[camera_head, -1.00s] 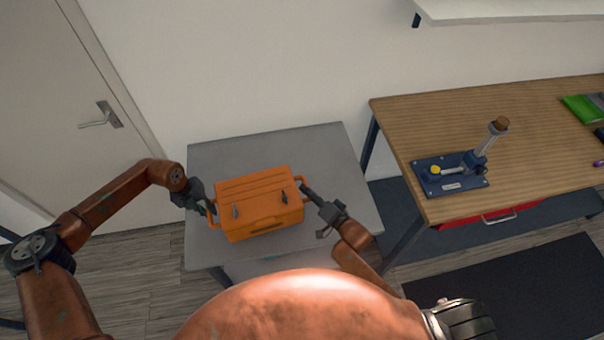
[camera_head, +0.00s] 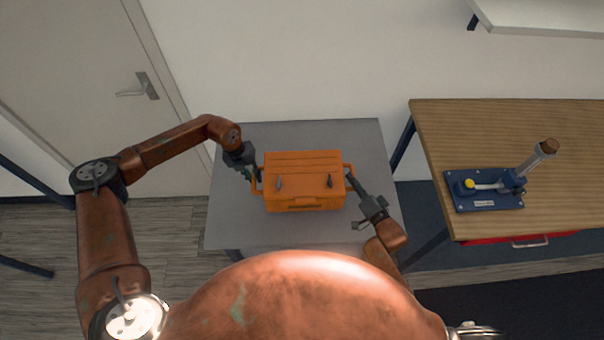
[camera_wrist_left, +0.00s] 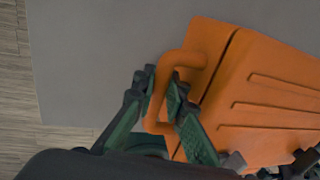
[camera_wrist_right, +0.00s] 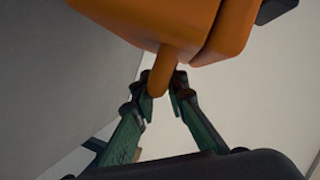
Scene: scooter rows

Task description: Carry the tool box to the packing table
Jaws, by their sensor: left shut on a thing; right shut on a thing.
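The orange tool box (camera_head: 304,182) is over the grey table (camera_head: 232,220) in the head view, its two dark latches toward me. Whether it touches the tabletop cannot be told. My left gripper (camera_head: 254,178) is shut on the box's left side handle; the left wrist view shows the fingers (camera_wrist_left: 165,92) on either side of the orange handle (camera_wrist_left: 187,60). My right gripper (camera_head: 350,176) is shut on the right side handle; the right wrist view shows its fingers (camera_wrist_right: 163,88) around that handle (camera_wrist_right: 161,72). The box also shows in both wrist views.
A wooden workbench (camera_head: 450,130) stands to the right, with a blue-based lever tool (camera_head: 484,192) on it and a red drawer (camera_head: 520,239) below. A door (camera_head: 90,70) is at the left. A white shelf (camera_head: 545,14) is on the wall at top right.

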